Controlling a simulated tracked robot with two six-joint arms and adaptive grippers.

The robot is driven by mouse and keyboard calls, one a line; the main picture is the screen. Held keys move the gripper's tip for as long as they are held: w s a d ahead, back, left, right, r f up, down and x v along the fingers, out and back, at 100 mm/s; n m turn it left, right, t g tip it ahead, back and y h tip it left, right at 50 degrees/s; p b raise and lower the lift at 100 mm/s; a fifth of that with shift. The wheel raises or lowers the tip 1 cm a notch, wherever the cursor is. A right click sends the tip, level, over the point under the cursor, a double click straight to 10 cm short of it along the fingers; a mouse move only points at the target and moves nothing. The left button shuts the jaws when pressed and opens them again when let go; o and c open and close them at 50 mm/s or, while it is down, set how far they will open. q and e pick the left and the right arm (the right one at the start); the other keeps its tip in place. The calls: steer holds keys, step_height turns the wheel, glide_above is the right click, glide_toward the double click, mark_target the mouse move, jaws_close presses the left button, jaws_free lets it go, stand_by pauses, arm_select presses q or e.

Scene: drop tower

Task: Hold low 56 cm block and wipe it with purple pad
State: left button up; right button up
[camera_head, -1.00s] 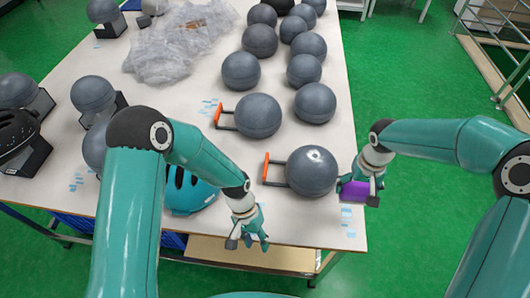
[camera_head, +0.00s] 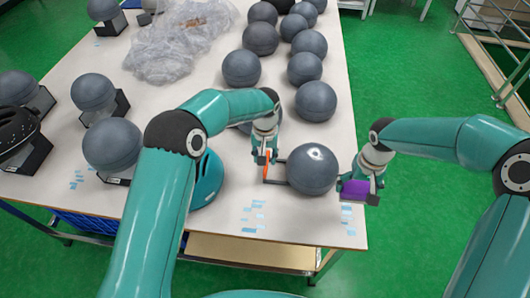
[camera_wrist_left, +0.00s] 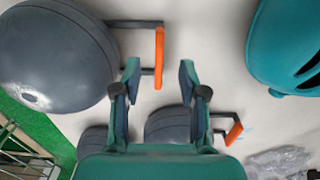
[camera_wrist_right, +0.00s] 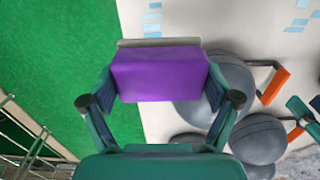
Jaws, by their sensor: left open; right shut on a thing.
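The block is a dark grey ball (camera_head: 312,169) with a dark bracket and an orange handle (camera_head: 266,166), near the table's front right. It also shows in the left wrist view (camera_wrist_left: 55,50), its orange handle (camera_wrist_left: 159,57) just beyond the fingertips. My left gripper (camera_head: 263,154) is open beside the handle; in its wrist view the handle lies between the lines of the fingers (camera_wrist_left: 158,82), and contact cannot be told. My right gripper (camera_head: 360,186) is shut on the purple pad (camera_head: 356,188), right of the ball. The pad (camera_wrist_right: 160,75) spans the fingers in the right wrist view.
A second ball with an orange handle (camera_wrist_left: 234,133) stands behind, partly hidden by my left arm in the head view. Several grey balls (camera_head: 242,68) stand farther back. A teal helmet (camera_head: 207,180) sits to the left.

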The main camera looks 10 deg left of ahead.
mark_target(265, 170)
arm_select(q)
step_height(265, 170, down, 10)
steer(key=shift+r, duration=0.25)
jaws_close()
stand_by(0.3)
